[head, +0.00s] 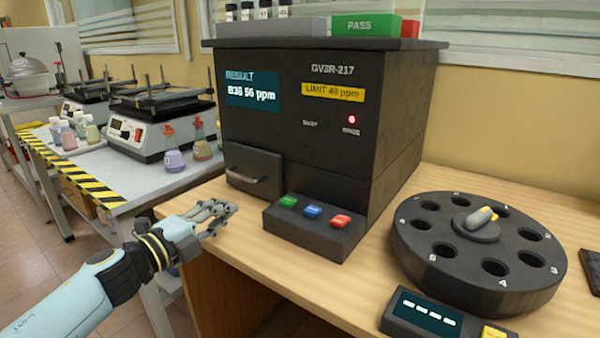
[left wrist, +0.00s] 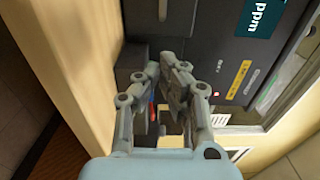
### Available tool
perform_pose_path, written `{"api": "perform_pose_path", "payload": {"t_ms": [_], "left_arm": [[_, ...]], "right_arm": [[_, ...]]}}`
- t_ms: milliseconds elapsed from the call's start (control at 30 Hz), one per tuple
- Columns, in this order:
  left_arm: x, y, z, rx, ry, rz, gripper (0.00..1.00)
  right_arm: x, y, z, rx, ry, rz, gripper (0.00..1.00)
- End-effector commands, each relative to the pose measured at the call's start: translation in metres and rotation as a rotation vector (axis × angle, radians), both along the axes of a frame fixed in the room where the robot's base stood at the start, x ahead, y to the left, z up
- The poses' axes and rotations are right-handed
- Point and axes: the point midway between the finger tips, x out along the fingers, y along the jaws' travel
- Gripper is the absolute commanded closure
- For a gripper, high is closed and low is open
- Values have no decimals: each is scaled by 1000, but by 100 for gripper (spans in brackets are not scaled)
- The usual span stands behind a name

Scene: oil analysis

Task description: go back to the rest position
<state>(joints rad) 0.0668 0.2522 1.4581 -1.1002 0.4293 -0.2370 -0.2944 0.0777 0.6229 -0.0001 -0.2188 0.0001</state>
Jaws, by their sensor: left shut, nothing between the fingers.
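My left gripper (head: 218,215) reaches in from the left of the head view, over the left edge of the wooden table. It is shut and empty, a little in front of the drawer of the dark analyser (head: 300,140) and left of its button panel. In the left wrist view its fingers (left wrist: 165,72) come together in front of the button panel, hiding part of it. The analyser's screen reads RESULT and 56 ppm, beside a yellow LIMIT 40 ppm label and a lit red lamp. My right gripper does not show.
The closed drawer (head: 254,172) and the green, blue and red buttons (head: 313,212) face the gripper. A round black carousel (head: 477,275) with several empty holes stands to the right, behind a small display box (head: 440,315). A side bench (head: 130,185) with hotplates and bottles is at left.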

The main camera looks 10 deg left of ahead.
Motion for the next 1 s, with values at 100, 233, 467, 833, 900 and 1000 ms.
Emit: {"api": "perform_pose_path", "payload": {"t_ms": [100,233,467,833,900,1000], "left_arm": [[-3,8,4,-48,8,65,100],[-21,36,14,-222,57,286,100],[-118,86,-16,-688,382,808,100],[-267,48,-54,-985,931,1176,100],[-288,38,-55,-1003,1009,1209,100],[-315,25,-54,-1019,1113,1250,100]], "right_arm": [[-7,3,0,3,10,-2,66],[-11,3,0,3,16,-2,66],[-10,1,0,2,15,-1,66],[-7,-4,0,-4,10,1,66],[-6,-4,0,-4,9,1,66],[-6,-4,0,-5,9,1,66]]}}
